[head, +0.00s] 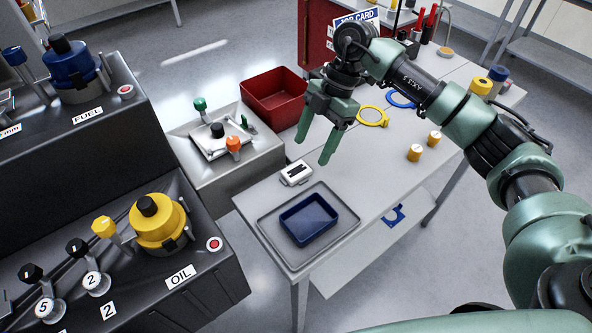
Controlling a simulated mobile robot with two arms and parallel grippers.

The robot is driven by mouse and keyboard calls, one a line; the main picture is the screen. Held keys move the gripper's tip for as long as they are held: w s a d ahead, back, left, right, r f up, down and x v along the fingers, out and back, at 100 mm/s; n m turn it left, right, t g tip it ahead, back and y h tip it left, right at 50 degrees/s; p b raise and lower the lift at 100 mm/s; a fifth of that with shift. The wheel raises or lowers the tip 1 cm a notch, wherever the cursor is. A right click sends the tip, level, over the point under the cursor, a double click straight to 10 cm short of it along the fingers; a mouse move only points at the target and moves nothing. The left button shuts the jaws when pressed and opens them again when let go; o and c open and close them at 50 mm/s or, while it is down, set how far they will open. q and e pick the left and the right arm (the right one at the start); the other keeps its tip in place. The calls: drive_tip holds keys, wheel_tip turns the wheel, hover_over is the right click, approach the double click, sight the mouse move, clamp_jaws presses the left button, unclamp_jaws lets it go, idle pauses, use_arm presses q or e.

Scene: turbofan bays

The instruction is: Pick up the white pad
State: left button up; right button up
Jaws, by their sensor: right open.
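A small white block with dark marks on top, which looks like the white pad (296,174), lies on the grey table (390,170) near its left edge, just behind the tray. My right gripper (311,150) points down with its two green fingers spread, nothing between them. In the picture its fingertips are just above and slightly right of the pad; the exact height over the table is hard to tell. My left gripper is out of view.
A grey tray (270,229) holds a dark blue bin (309,220) at the table's near end. Yellow (373,116) and blue rings, and yellow cylinders (415,153), sit further right. A red bin (274,95) and black consoles (60,150) stand left.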

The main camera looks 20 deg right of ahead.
sight(302, 167)
drive_tip(key=p+x, duration=0.1)
drive_tip(key=x, duration=0.4)
drive_tip(key=shift+a+p, duration=0.2)
drive_tip(key=shift+p, duration=0.1)
drive_tip(key=c, duration=1.4)
drive_tip(key=shift+r, duration=0.15)
